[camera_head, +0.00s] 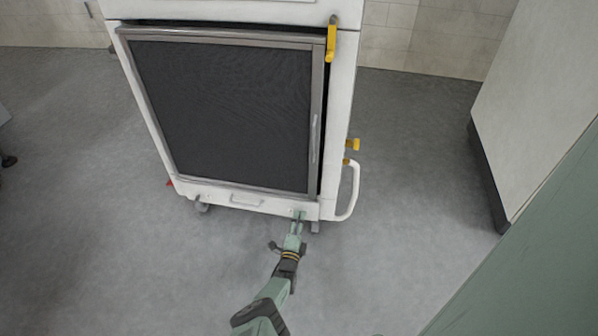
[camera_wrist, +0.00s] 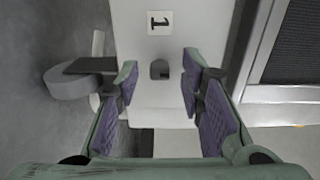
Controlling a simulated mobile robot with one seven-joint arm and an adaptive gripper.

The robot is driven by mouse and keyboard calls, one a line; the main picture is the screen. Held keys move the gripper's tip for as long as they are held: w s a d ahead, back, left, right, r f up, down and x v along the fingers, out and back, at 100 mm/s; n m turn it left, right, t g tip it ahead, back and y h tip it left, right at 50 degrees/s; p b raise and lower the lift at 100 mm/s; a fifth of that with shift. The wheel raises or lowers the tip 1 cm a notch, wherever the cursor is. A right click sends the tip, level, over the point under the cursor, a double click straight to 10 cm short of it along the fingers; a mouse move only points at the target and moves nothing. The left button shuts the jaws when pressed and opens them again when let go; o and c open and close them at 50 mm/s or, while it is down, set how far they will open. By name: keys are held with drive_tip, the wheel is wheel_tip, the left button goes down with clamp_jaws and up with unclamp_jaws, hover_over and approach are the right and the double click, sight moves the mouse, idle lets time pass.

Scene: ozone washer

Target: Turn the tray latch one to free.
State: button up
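In the wrist view a small dark latch knob (camera_wrist: 160,69) stands on a white panel (camera_wrist: 155,105) beside a label marked 1 (camera_wrist: 160,22). My gripper (camera_wrist: 159,78) is open, with a purple-padded finger on either side of the latch and space between. Whether the fingertips reach around the latch in depth I cannot tell. In the head view my gripper (camera_head: 299,216) is at the lower right end of the white tray front (camera_head: 215,194) under the washer door. The latch is too small to make out there.
The washer's dark glass door (camera_head: 225,110) is above the tray, with a yellow lever (camera_head: 332,40) at its upper right. A tray handle (camera_head: 246,200) is left of my gripper. A white side rail (camera_head: 352,190) and a caster (camera_head: 315,227) are close by. Grey floor is clear around.

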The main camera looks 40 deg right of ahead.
drive_tip(key=shift+c, duration=0.2)
clamp_jaws()
idle(0.5)
drive_tip(key=shift+m, duration=8.9)
